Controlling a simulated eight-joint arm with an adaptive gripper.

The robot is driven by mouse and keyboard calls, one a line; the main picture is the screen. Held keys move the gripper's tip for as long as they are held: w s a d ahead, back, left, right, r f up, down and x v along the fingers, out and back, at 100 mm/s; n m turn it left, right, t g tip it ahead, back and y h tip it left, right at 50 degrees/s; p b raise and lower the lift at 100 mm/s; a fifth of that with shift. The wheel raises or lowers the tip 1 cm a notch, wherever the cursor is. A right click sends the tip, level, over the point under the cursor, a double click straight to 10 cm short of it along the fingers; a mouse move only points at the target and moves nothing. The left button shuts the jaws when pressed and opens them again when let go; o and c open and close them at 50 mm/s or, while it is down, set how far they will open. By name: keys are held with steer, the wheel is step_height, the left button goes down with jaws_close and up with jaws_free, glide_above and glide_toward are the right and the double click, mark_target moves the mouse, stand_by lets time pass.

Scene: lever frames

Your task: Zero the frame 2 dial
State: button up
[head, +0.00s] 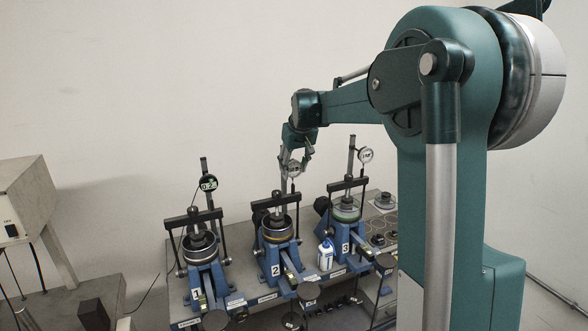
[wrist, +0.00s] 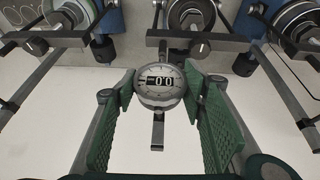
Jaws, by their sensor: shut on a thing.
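Frame 2 (head: 275,252) is the middle of the blue lever frames, marked with a white 2. Its round dial (wrist: 159,98) sits at the centre of the wrist view, with a digital window that seems to show zeros; a small mark before them is unclear. My gripper (wrist: 159,86) has its green ribbed pads at the left and right of the dial's rim and is shut on it. In the head view my gripper (head: 293,165) covers part of the dial above frame 2. The dial's reading is too small there to read.
Frame 1 (head: 201,268), with a black digital dial (head: 208,183), stands at left. Frame 3 (head: 344,232), with a pale dial (head: 366,155), stands at right. A white bottle (head: 325,258) stands between frames 2 and 3. Weights hang in front. A beige box (head: 25,205) stands far left.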

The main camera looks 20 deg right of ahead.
steer(key=shift+d, duration=0.1)
steer(key=shift+d+f+m+y+b, duration=0.15)
steer(key=shift+m+y+b, duration=0.4)
steer(key=shift+y, duration=1.25)
steer(key=shift+y+b, duration=0.3)
steer(key=shift+y, duration=0.3)
steer(key=o, duration=0.9)
steer(key=v, duration=1.2)
